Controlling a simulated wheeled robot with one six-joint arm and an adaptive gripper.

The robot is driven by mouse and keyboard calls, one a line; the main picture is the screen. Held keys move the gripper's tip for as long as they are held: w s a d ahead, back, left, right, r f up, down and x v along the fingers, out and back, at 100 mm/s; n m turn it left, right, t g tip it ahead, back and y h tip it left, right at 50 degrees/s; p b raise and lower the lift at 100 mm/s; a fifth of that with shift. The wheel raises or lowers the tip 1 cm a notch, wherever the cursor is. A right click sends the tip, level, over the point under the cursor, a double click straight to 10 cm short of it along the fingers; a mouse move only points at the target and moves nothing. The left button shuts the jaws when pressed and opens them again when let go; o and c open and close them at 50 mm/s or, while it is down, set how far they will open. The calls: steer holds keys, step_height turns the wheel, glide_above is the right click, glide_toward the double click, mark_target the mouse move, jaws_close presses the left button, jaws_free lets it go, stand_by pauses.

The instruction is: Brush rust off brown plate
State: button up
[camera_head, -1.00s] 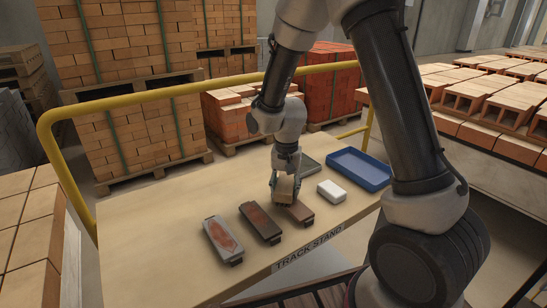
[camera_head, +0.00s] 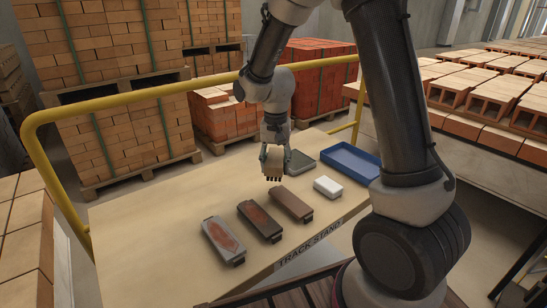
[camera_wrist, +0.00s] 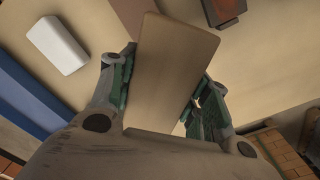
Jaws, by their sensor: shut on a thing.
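My gripper (camera_head: 275,160) is shut on a wooden brush (camera_head: 273,170) with dark bristles pointing down. The brush is held above the table, just behind the brown plate (camera_head: 291,204), and seems clear of it. The brown plate lies flat, the rightmost of three plates; I cannot make out a distinct rust patch on it. In the wrist view the brush's wooden back (camera_wrist: 172,65) fills the space between the fingers and partly hides the brown plate (camera_wrist: 128,12). The bristles are hidden there.
A dark plate (camera_head: 273,236) and a grey plate (camera_head: 211,233), both with rust patches, lie to the left. A white block (camera_head: 327,187), a blue tray (camera_head: 368,178) and a grey-green flat piece (camera_head: 300,161) are right. A yellow rail (camera_head: 150,91) runs behind the table.

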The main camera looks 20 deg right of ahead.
steer(key=shift+r, duration=1.15)
